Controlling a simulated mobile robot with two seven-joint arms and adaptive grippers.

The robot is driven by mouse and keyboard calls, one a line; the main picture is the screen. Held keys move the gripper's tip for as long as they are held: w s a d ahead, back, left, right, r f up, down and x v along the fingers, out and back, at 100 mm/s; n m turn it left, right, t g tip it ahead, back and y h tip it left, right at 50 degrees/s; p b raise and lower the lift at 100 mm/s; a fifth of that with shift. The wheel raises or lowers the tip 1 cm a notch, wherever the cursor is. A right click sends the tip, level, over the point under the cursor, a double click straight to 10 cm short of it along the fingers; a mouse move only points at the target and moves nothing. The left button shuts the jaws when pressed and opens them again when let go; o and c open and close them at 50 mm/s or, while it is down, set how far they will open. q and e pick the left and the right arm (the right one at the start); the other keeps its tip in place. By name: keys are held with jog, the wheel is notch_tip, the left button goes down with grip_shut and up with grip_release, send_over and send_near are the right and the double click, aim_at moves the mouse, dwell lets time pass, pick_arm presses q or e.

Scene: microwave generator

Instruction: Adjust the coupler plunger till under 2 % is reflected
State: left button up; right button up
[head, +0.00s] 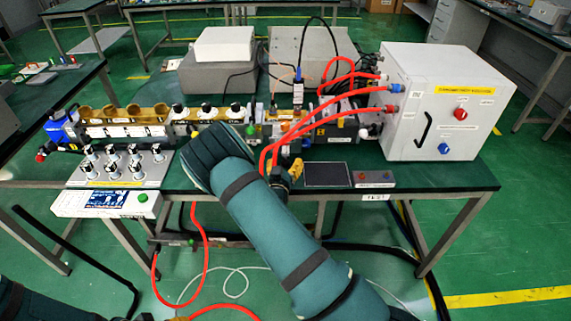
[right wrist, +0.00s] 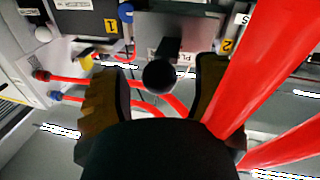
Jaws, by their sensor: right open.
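In the right wrist view a dark round knob (right wrist: 160,76) on a short stem stands out from a grey block whose label is partly legible and begins "PL"; it looks like the coupler plunger. My right gripper (right wrist: 158,68) is open, with one finger on each side of the knob and gaps visible. In the head view my right gripper (head: 285,179) is at the bench's front edge, below the waveguide line (head: 335,130), partly behind my arm and red hoses. The knob cannot be made out there. My left gripper is out of the picture. No reflected-power reading is legible.
Red hoses (right wrist: 262,72) pass close beside the right finger; they also show in the head view (head: 292,135). A white cabinet (head: 440,100) stands at the right. A dark flat panel (head: 327,175) and a button box (head: 373,180) lie at the front edge.

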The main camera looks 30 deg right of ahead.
jog(key=shift+w+d, duration=0.1)
jog(key=shift+w, duration=0.05)
jog(key=shift+o, duration=0.2)
grip_shut()
jog(key=shift+s+f+b, duration=0.1)
jog(key=shift+s+b, duration=0.15)
jog(key=shift+b, duration=0.15)
jog(key=shift+c, duration=0.2)
grip_release()
jog(key=shift+a, duration=0.2)
jog(key=v, duration=1.2)
